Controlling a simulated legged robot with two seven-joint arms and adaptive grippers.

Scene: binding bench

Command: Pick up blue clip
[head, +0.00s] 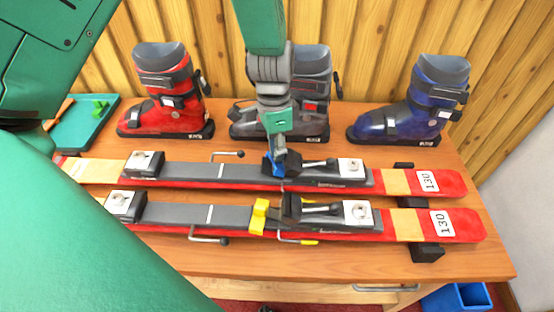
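The blue clip (268,166) is small and sits at the middle of the far ski (395,182), beside the black binding part with the lever. My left gripper (281,160) points down right at the clip and covers part of it. Its fingertips are close to or touching the clip; whether they are closed around it is too small to tell. My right gripper is not in view.
A yellow clip (259,215) stands on the near ski (405,225). Red (165,115), grey (310,122) and blue (390,122) boots stand behind the skis. A teal tray (75,135) with a green clip (100,108) lies at the left. A blue bin (440,300) is below right.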

